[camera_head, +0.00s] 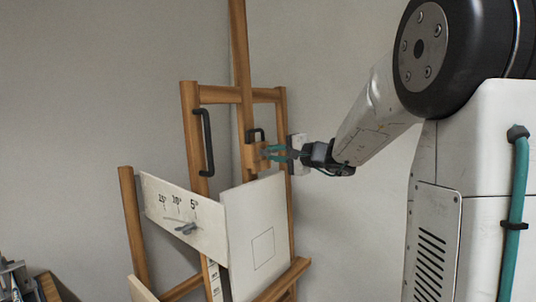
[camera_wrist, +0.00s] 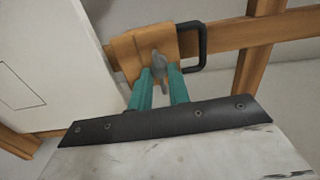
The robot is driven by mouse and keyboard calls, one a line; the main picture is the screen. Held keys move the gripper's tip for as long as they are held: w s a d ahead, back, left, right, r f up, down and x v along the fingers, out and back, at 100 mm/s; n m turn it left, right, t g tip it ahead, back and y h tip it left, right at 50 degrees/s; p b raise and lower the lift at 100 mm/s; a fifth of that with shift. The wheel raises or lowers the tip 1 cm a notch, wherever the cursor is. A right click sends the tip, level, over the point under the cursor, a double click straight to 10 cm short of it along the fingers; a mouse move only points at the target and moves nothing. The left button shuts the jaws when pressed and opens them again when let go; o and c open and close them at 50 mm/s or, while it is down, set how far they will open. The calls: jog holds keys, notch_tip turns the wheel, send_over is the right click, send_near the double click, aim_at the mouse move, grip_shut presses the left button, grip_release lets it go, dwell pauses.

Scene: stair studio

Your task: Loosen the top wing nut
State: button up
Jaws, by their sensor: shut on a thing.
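The top wing nut (camera_wrist: 159,63) is a small grey metal piece on the front of a wooden clamp block (camera_wrist: 128,47), which rides on the easel's mast. In the wrist view the teal fingers of my gripper (camera_wrist: 160,78) are on either side of the wing nut and shut on it. In the head view my gripper (camera_head: 270,152) reaches the clamp block (camera_head: 251,157) from the right. The wing nut is too small to make out there, and the fingers partly cover that spot.
The wooden easel (camera_head: 190,130) stands by the grey wall. A white canvas (camera_head: 253,205) stands just below the clamp block. A lower grey wing nut (camera_head: 187,228) sits on a marked scale board (camera_head: 160,197). A black handle (camera_head: 206,142) is on the left upright.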

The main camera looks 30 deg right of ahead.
jog(key=o, duration=0.6)
jog(key=shift+c, duration=0.2)
jog(key=shift+s+d, duration=0.1)
jog(key=v, duration=0.5)
jog(key=shift+s+d, duration=0.1)
jog(key=shift+s, duration=0.3)
